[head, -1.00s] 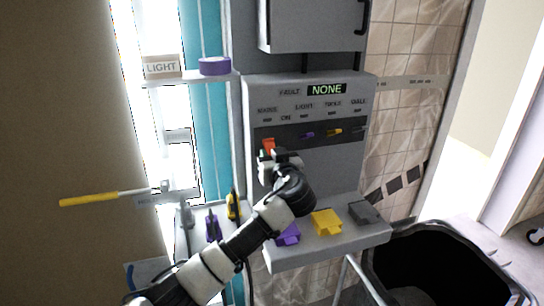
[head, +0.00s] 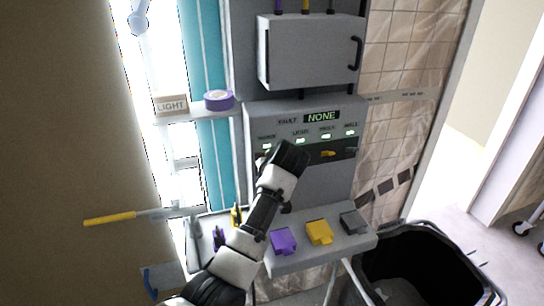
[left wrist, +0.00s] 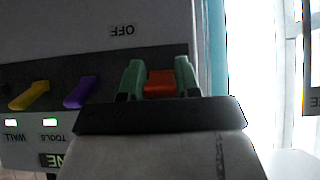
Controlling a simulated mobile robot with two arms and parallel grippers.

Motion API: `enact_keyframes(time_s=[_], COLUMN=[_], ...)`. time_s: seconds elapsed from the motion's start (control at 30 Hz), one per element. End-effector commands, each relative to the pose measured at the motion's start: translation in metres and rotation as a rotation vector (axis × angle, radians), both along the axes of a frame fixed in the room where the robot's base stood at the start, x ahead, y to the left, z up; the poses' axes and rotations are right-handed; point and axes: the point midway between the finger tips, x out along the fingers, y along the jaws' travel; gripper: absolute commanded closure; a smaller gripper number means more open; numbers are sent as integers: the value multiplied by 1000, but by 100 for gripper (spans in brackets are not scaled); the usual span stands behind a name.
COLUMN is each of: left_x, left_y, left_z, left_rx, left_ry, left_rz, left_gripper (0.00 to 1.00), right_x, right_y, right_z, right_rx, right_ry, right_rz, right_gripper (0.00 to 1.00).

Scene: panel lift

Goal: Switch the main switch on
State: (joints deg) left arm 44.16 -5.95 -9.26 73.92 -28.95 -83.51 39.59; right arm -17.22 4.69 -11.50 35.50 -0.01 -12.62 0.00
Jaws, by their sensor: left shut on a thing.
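The grey control panel (head: 335,180) stands in the middle of the head view; its fault display (head: 321,116) reads NONE. A row of lamps (head: 326,136) above the switches glows green. The red main switch handle (left wrist: 160,84) sits between the green fingertips of my left gripper (left wrist: 159,76), which is shut on it. The wrist picture is upside down; the OFF label (left wrist: 122,31) lies clear of the handle, on the panel's lower side. In the head view my left forearm and wrist hide most of the main switch and the gripper. My right gripper is not in view.
Beside the main switch are a purple switch (left wrist: 82,91) and a yellow switch (left wrist: 29,95). The shelf below holds purple (head: 284,241), yellow (head: 319,232) and grey (head: 353,223) blocks. A cabinet (head: 305,50) is above; a black bin (head: 410,262) stands lower right.

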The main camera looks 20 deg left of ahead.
Motion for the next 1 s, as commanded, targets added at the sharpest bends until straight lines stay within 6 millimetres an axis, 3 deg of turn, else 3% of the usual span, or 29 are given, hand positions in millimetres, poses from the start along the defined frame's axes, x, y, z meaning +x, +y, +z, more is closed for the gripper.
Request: enact_keyframes(time_s=[0.03,0.1,0.4,1.0], left_x=[0,1,3,4], left_y=[-1,0,1,2], left_z=[11,12,14,13], left_rx=[-23,-53,-138,-168], left_ry=[35,77,204,248], left_rz=[-2,-1,-2,-1], left_gripper=[92,92,92,92], right_x=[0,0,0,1], right_y=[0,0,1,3], right_z=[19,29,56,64], right_rx=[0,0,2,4], right_ry=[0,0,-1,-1], right_rz=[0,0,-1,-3], right_gripper=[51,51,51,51])
